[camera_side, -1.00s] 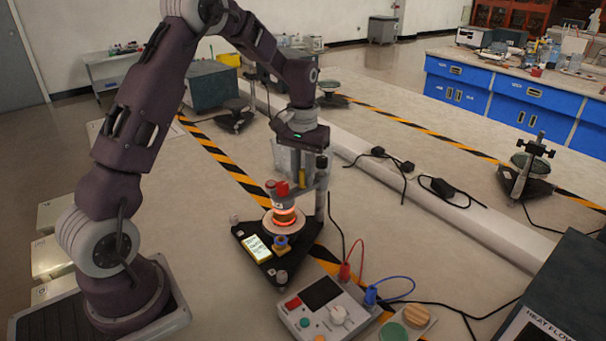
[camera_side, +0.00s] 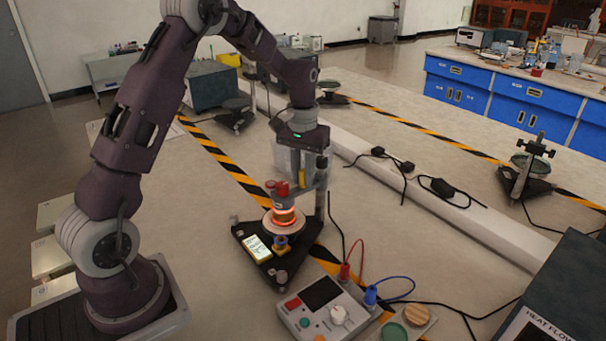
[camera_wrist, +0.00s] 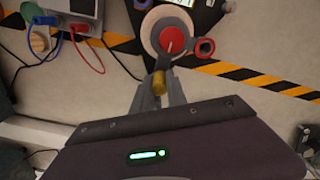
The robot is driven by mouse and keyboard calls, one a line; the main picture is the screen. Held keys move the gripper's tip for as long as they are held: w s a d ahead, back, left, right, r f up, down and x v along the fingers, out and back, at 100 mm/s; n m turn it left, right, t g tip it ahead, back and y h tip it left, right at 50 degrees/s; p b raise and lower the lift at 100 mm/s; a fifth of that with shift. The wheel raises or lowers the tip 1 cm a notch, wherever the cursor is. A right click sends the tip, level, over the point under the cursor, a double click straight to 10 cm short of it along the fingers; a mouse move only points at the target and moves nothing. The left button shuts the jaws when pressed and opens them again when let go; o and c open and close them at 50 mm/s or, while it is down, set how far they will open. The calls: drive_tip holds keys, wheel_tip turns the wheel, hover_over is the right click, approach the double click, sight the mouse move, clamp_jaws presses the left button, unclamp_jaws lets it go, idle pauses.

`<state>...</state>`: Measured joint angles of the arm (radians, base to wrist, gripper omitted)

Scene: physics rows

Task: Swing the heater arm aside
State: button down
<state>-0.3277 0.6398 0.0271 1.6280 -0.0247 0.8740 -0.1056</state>
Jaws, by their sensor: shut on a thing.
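The heater (camera_side: 284,214) glows orange-red above a round pale plate (camera_side: 271,224) on a black triangular base (camera_side: 253,238). A grey heater arm (camera_side: 309,188) with a red knob runs from the heater to an upright post (camera_side: 320,204). A yellow handle (camera_wrist: 159,82) stands on the arm and also shows in the side view (camera_side: 302,178). My gripper (camera_wrist: 160,88) points down over the arm, its fingers shut on the yellow handle. In the wrist view the red-topped heater (camera_wrist: 171,38) is just ahead of the fingers, over the plate.
A control box (camera_side: 323,309) with red and blue leads sits at the front, near a green disc (camera_side: 394,331) and a wooden disc (camera_side: 417,314). A dark heat flow box (camera_side: 560,290) stands at the right. The bench right of the post is mostly clear, with a cable nearby.

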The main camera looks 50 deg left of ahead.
drive_tip(key=shift+a, duration=0.1)
idle(0.4)
drive_tip(key=w+a+m, duration=0.4)
drive_tip(key=a+m, duration=0.1)
drive_tip(key=m, duration=1)
drive_tip(key=shift+w+a, duration=0.15)
drive_tip(key=shift+r, duration=0.1)
idle(0.3)
drive_tip(key=c, duration=1.3)
unclamp_jaws()
